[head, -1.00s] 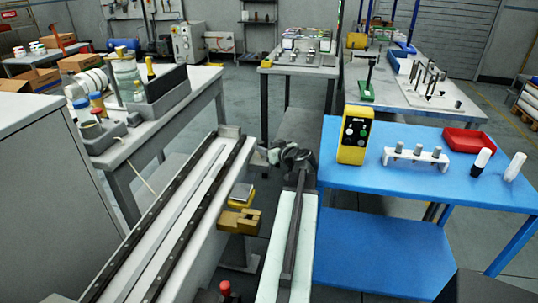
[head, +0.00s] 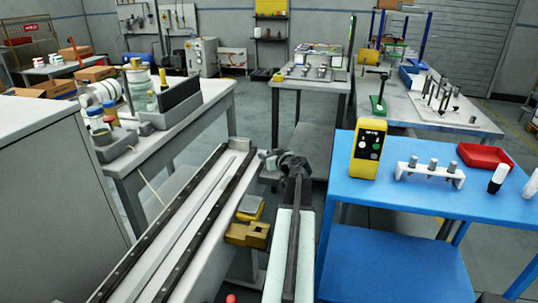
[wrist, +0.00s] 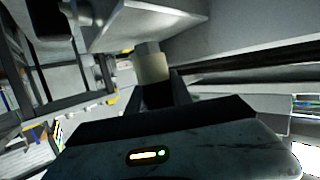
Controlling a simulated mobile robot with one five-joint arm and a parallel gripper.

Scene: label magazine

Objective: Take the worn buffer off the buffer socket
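In the wrist view a short beige cylinder (wrist: 153,68), which looks like the worn buffer, hangs below a pale grey collar (wrist: 148,47). The collar meets the underside of a light grey block, and I take it for the buffer socket. My gripper (wrist: 158,82) points at the cylinder. Its two dark fingers stand apart, one on each side of the cylinder's near end, with no clear contact.
The long rail bench (head: 190,220) runs along the left of my arm. A yellow block (head: 248,234) juts from its side. The blue table (head: 400,195) on the right holds a yellow device (head: 368,150), a white peg rack (head: 430,174) and a red tray (head: 485,157).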

